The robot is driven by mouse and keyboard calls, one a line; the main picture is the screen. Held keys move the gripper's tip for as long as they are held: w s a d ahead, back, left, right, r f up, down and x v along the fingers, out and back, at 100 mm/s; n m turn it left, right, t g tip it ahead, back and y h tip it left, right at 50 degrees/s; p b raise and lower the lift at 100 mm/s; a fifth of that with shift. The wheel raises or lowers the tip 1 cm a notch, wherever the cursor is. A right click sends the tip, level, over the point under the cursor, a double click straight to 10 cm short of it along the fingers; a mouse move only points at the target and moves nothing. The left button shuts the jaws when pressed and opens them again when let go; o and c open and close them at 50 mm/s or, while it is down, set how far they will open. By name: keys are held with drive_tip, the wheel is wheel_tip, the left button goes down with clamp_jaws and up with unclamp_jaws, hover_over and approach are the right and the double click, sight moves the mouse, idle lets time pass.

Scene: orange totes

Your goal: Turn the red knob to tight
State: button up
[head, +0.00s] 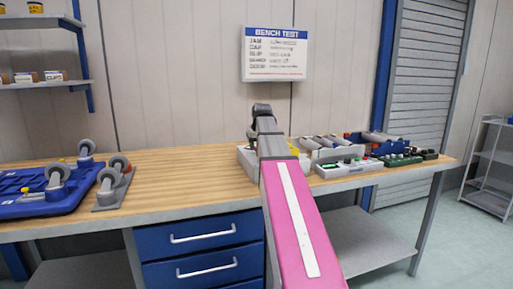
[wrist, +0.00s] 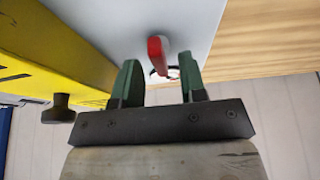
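The red knob (wrist: 156,58) shows in the wrist view as an elongated red handle on a light grey panel (wrist: 190,20). My gripper (wrist: 160,82) is open, with its two green-padded fingers apart and the knob's red handle between and just beyond the tips. I cannot tell whether either finger touches it. Dark marks on the panel show partly behind the knob; I cannot read them. In the head view my arm reaches over the bench and hides the knob and my fingertips.
A yellow body (wrist: 60,60) with a dark round knob (wrist: 58,108) is close on the left in the wrist view. In the head view, trays of parts (head: 350,167) stand right of my arm, and a blue caster plate (head: 45,195) lies left on the bench (head: 190,190).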

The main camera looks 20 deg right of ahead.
drive_tip(key=shift+w+f, duration=0.1)
drive_tip(key=shift+f, duration=0.2)
drive_tip(key=shift+c, duration=0.3)
clamp_jaws()
